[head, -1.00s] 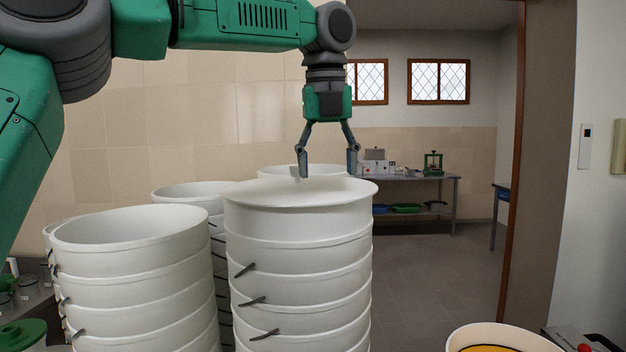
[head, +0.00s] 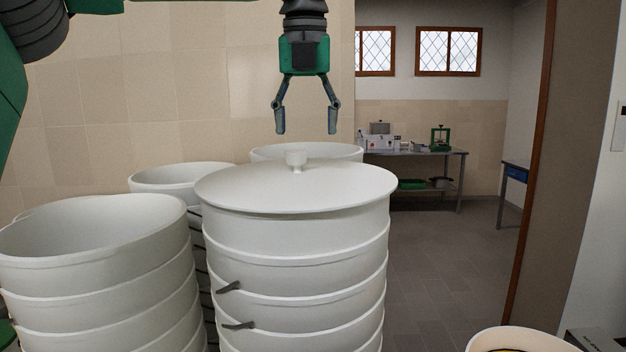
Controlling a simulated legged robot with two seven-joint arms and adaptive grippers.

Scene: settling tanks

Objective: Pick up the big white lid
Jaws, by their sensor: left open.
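The big white lid (head: 345,190) lies flat on top of the middle stack of white tubs (head: 300,272). A small round white knob (head: 296,160) stands up from the lid, a little left of its middle. My left gripper (head: 307,133) points straight down with its two fingers apart and empty. In the picture its fingertips are just above the knob and apart from it, one to each side. My right gripper is not in view.
An open stack of white tubs (head: 95,275) stands close on the left. More open tubs (head: 180,172) stand behind. A pale bucket (head: 520,338) is at the bottom right. A doorway at right shows a work table (head: 420,153) and clear floor.

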